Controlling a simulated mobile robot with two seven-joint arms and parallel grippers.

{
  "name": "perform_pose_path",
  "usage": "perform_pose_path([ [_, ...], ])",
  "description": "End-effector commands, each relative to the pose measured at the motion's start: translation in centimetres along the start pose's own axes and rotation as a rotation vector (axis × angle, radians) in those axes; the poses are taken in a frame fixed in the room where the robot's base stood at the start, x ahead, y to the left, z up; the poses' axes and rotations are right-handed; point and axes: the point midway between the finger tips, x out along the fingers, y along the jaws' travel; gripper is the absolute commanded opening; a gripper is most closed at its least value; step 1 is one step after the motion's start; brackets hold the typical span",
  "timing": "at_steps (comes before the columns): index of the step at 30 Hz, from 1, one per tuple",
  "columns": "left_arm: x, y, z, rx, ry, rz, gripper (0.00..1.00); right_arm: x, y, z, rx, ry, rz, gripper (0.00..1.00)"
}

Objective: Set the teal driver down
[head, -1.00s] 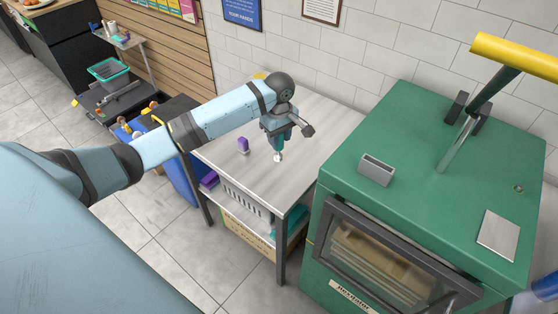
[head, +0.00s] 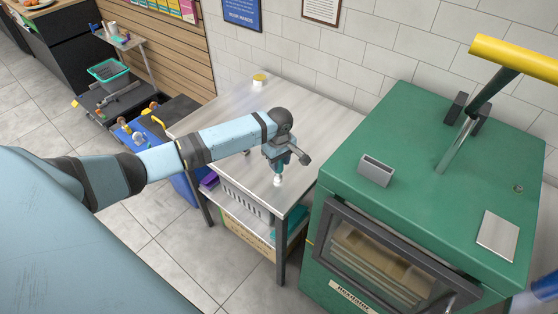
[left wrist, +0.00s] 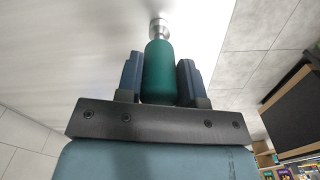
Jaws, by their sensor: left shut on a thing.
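My left gripper (head: 279,164) is shut on the teal driver, above the front right part of the metal-topped table (head: 318,118). The driver's teal handle shows between the two fingers in the left wrist view (left wrist: 158,72). Its silver tip (left wrist: 158,28) points away from the gripper, toward the pale tabletop. In the head view the pale tip (head: 278,181) hangs down close to the table's front edge; I cannot tell whether it touches the top. The handle is mostly hidden by the gripper there. My right gripper is not in view.
A green machine (head: 412,130) with a yellow-handled lever stands right of the table. A small yellow-topped white thing (head: 259,79) stands at the table's back corner. A blue bin (head: 188,188) is at the left. The right and back of the tabletop look clear.

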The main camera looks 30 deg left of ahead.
Motion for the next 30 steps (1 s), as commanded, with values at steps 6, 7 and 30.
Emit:
perform_pose_path([
  [6,0.2,0.0,0.0,-0.001,0.0,-0.001,0.6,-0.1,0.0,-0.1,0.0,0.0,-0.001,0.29],
  [7,0.2,0.0,0.0,-0.001,0.0,-0.001,0.6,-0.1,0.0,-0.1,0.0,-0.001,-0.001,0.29],
  [30,-9.1,0.1,0.0,0.001,0.0,0.002,0.6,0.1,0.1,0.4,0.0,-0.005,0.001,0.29],
])
